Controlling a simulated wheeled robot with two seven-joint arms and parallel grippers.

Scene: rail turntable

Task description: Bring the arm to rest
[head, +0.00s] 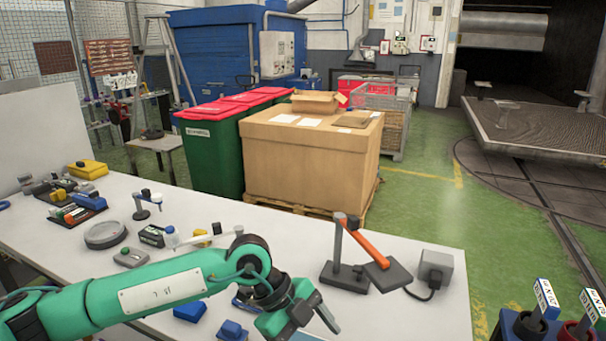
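My green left arm comes in from the left over the white table, and its gripper (284,320) is low at the bottom of the head view, near the table's front edge. A small device with an orange arm (362,241) stands on the table to the right of my gripper. Its grey post rises from a dark base (344,277), and the orange arm slopes down right towards a dark square plate (387,275). My gripper is apart from it. My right gripper is not in view.
The white table (420,315) holds a grey box with a cable (435,267), blue blocks (190,312), a round grey disc (105,234) and several small tools at left. Labelled items (546,300) stand at bottom right. A large cardboard box (312,160) stands behind the table.

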